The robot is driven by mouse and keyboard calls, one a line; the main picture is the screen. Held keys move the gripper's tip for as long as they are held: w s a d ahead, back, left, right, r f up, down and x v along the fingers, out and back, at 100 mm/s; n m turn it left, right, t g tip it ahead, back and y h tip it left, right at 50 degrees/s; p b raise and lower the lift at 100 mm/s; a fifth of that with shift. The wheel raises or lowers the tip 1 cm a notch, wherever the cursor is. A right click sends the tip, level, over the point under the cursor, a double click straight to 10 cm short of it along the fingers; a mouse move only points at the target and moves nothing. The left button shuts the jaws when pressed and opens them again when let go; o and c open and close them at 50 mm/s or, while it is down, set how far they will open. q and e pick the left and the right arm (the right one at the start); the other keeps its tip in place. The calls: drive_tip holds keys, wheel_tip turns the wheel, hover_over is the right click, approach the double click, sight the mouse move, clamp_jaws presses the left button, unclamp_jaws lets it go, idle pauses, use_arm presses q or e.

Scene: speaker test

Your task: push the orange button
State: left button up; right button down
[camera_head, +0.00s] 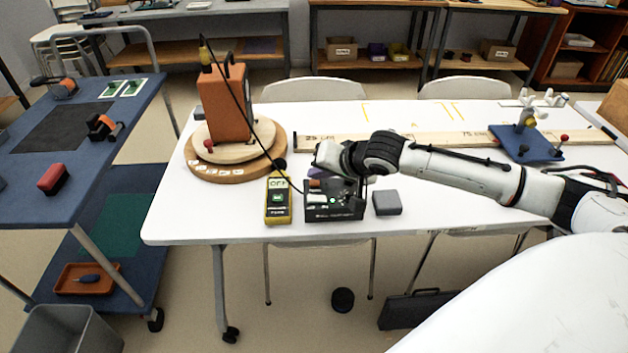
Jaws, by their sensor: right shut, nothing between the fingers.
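I cannot clearly make out an orange button. My right arm reaches in from the right, and its dark gripper (347,190) points down over a small black box (332,213) near the table's front edge. The gripper is shut and empty; its fingertips blend with the dark box, so I cannot tell whether they touch it. A small green light shows on the box. An orange speaker-like box (224,104) stands upright on a round wooden base (262,166) to the left. My left gripper is not in view.
A yellow meter (278,215) lies just left of the black box, and a grey block (387,203) just right. A black cable runs down from the orange box's top. The white table's front left is clear.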

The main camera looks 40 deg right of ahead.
sight(318, 187)
drive_tip(key=shift+f, duration=0.5)
idle(0.6)
drive_tip(key=shift+r+p, duration=0.95)
drive_tip(key=shift+p, duration=0.3)
drive_tip(key=shift+r, duration=0.1)
wheel_tip(318, 187, up, 3)
drive_tip(key=p, duration=0.3)
drive_tip(key=shift+r, duration=1.4)
